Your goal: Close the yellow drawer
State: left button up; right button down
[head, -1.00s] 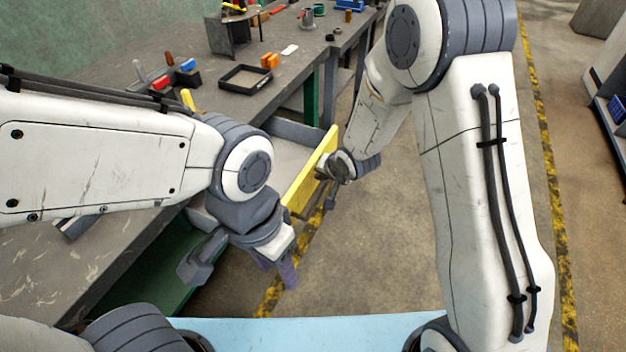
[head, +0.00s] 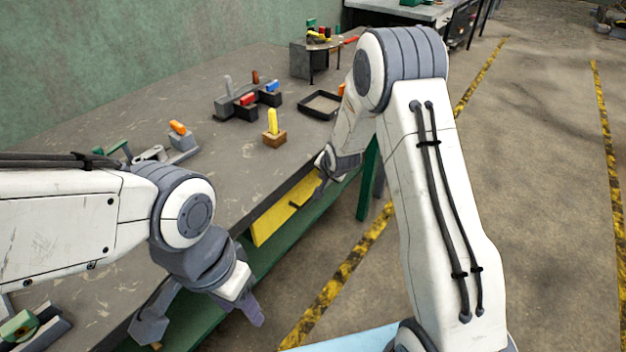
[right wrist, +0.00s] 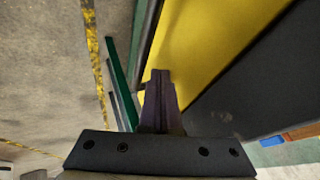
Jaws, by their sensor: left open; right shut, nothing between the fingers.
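The yellow drawer (head: 272,222) is under the bench's front edge. Its front looks flush or nearly flush with the bench, and no drawer inside shows. A small dark handle is on the front. My right gripper (head: 319,186) is shut and empty at the far end of the yellow front. In the right wrist view its fingers (right wrist: 160,92) lie over the yellow front (right wrist: 205,45); I cannot tell if they touch it. My left gripper (head: 202,318) is open and empty, pointing down before the bench, left of the drawer.
The grey workbench (head: 215,170) holds a black tray (head: 321,104), a wooden block with a yellow piece (head: 272,138) and several coloured parts. A green bench leg (head: 368,180) stands beyond the drawer. The floor to the right is clear, with yellow-black stripes.

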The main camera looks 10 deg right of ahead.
jog(key=shift+w+a, duration=0.2)
jog(key=shift+w+a+r, duration=0.1)
jog(key=shift+r, duration=0.1)
